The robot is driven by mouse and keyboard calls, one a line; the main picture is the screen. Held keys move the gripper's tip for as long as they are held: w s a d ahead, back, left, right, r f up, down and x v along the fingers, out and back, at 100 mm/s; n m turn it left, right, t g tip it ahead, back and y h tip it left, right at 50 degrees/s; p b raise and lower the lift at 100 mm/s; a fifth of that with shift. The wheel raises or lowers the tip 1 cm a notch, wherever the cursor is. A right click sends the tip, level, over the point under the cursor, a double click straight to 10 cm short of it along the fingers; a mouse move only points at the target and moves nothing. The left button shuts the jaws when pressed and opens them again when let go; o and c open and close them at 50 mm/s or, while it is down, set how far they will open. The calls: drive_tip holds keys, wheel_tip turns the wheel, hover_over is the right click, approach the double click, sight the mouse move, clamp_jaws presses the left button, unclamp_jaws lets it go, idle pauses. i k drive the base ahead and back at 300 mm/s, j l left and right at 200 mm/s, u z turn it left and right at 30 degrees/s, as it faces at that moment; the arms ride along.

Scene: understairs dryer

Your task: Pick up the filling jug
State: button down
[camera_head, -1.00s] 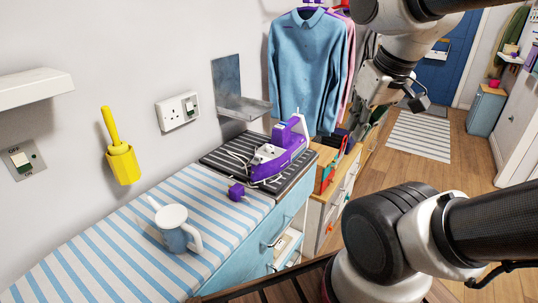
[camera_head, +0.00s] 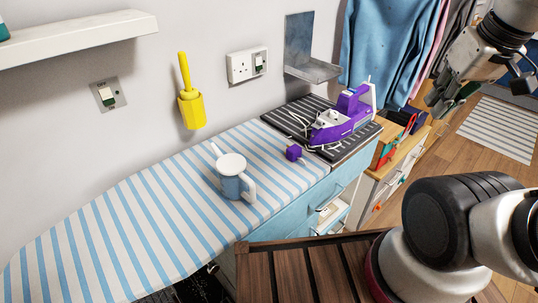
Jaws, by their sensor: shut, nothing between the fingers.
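The filling jug (camera_head: 231,184), white above and blue below with a spout and a white handle on its right side, stands upright on the blue-striped ironing surface (camera_head: 120,225). My gripper (camera_head: 438,98) is at the upper right, well apart from the jug, high over the floor side and pointing down-left. It is shut and empty. Its fingertips are small and dark in the picture.
A purple iron (camera_head: 342,122) stands on a dark striped mat behind the jug, with a purple plug (camera_head: 293,153) nearer it. A yellow holder (camera_head: 191,108), switches and a white shelf (camera_head: 80,40) are on the wall. Shirts (camera_head: 385,45) hang at the back.

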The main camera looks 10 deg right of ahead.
sight(234, 180)
drive_tip(key=k+j+u, duration=0.25)
drive_tip(key=k+j, duration=0.2)
drive_tip(key=j, duration=0.2)
drive_tip(key=k+j+u, duration=0.25)
drive_tip(key=j, duration=0.45)
drive_tip(key=k, duration=0.1)
